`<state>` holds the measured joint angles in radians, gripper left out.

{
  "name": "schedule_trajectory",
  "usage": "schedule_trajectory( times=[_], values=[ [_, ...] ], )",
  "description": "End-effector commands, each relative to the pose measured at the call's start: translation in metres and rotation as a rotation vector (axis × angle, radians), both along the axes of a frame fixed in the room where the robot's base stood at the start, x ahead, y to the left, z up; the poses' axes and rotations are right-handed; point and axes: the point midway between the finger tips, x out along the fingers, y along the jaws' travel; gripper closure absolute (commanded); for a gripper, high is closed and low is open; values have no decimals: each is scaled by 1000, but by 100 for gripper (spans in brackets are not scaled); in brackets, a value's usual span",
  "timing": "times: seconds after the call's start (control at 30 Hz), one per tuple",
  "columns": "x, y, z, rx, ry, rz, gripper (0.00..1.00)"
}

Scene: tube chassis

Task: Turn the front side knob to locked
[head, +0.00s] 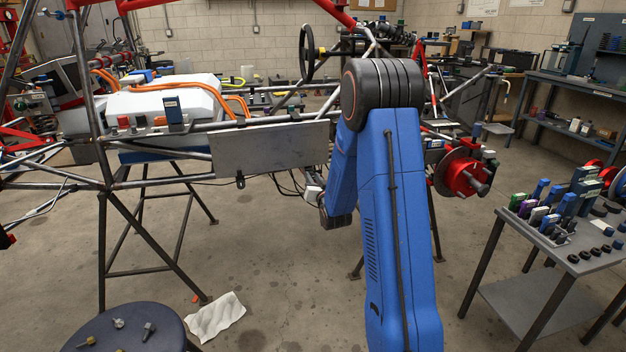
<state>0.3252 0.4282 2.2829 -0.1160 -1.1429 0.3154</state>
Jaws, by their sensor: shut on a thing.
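A tube-frame chassis fills the left and middle of the head view, with a flat grey side panel (270,148) along its near side. A small black latch-like part (240,180) hangs under that panel. My blue arm reaches up and bends down again toward the chassis just right of the panel. My gripper (316,180) is small and partly hidden by my wrist, at the lower chassis rail. It is shut at the front side knob, which I cannot make out behind the wrist and arm. The knob's angle does not show.
A stool (125,330) with loose bolts stands at the lower left, near a white cloth (215,317) on the floor. A grey cart (570,262) with several small parts stands at the right. A red brake hub (462,174) sticks out right of my arm.

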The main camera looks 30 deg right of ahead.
Motion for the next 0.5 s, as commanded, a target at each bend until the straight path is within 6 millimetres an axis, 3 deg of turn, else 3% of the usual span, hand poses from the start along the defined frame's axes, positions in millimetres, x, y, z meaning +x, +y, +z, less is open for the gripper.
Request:
schedule_trajectory(
  times=[0.5],
  values=[
    [0,1,0,-392,88,-1,99]
  ],
)
